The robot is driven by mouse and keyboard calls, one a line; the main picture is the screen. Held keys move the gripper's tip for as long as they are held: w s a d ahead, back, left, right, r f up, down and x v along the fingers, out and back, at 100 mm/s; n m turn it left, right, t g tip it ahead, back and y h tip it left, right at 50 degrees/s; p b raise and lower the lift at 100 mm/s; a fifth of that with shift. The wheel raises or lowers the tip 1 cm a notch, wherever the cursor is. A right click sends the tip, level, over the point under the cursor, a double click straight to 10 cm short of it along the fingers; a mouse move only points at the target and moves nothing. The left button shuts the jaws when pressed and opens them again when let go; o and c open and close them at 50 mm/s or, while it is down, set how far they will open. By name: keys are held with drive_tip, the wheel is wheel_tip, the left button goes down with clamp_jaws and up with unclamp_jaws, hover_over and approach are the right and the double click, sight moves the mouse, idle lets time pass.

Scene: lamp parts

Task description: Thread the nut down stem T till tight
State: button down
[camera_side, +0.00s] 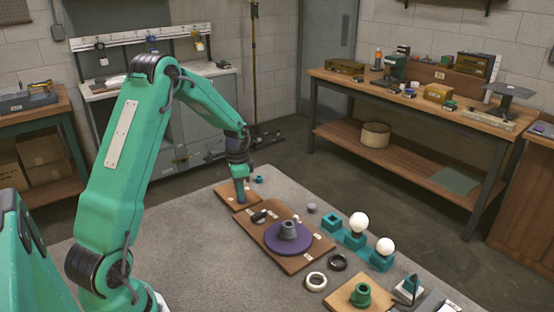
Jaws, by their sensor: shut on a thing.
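My gripper (240,196) points straight down, low over a small wooden board (223,196) at the far left of the grey mat. Its jaws are shut, and what is between them is too small and too covered to make out; I take it to be the nut. Stem T cannot be told apart under the jaws. In front of this board lies a larger wooden board (296,264) with a round purple base (288,239), which carries a grey collar (289,229). A dark cylindrical piece (259,216) lies to the left of the base.
Two white bulbs (358,222) (385,246) stand in teal holders at right. White (316,282) and black (338,262) rings lie in front. A board with a green part (360,293) is at the front right. A small teal part (259,179) lies behind my gripper.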

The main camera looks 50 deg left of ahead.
drive_tip(key=shift+s+f+m, duration=0.1)
drive_tip(key=shift+m, duration=0.2)
drive_tip(key=shift+m, duration=0.5)
drive_tip(key=c, duration=1.1)
unclamp_jaws()
drive_tip(key=shift+r, duration=3.95)
